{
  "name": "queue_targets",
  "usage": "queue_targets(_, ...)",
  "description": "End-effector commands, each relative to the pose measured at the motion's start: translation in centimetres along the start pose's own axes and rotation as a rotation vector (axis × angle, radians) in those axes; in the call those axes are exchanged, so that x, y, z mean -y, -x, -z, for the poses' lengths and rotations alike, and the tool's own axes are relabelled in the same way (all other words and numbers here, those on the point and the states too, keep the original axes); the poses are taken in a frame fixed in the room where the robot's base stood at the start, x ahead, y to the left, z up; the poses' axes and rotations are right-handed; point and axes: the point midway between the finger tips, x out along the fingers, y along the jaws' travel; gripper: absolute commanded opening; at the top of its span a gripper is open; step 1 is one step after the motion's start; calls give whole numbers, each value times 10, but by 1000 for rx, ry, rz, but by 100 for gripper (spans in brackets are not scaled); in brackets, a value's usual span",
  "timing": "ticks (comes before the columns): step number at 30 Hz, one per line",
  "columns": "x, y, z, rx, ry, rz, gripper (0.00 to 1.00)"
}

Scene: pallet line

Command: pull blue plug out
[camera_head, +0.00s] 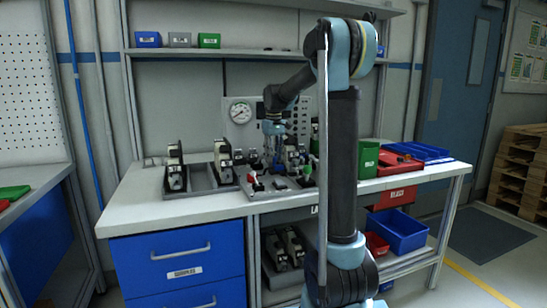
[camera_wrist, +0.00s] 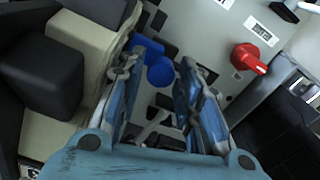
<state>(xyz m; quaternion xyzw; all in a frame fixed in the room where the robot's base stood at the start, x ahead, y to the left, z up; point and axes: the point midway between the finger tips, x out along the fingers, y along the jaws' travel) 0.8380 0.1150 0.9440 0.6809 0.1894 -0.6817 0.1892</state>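The blue plug (camera_wrist: 159,72) shows in the wrist view as a round blue cap with a second blue part just behind it. My gripper (camera_wrist: 162,62) points at it with two blue-grey fingers apart, one on each side. The plug lies between the fingertips, nearer the left one; I cannot tell whether that finger touches it. In the head view my gripper (camera_head: 274,155) is low over the equipment on the workbench, and the plug cannot be made out there.
A red knob (camera_wrist: 248,58) sits on the grey panel right of the fingers. A beige and black device (camera_wrist: 75,60) stands close on the left. In the head view, a gauge (camera_head: 240,111) is behind, black-and-white devices (camera_head: 222,160) are left, and a green bin (camera_head: 368,160) is right.

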Motion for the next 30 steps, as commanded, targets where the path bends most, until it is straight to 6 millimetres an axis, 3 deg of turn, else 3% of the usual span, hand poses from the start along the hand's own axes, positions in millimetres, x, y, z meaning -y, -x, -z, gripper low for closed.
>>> queue_targets(6,0,0,0,0,0,0,30)
queue_targets(10,0,0,0,0,0,0,1)
queue_targets(16,2,0,1,0,0,0,0)
queue_targets(24,28,0,8,0,2,0,0)
queue_targets(30,30,0,8,-1,1,2,0)
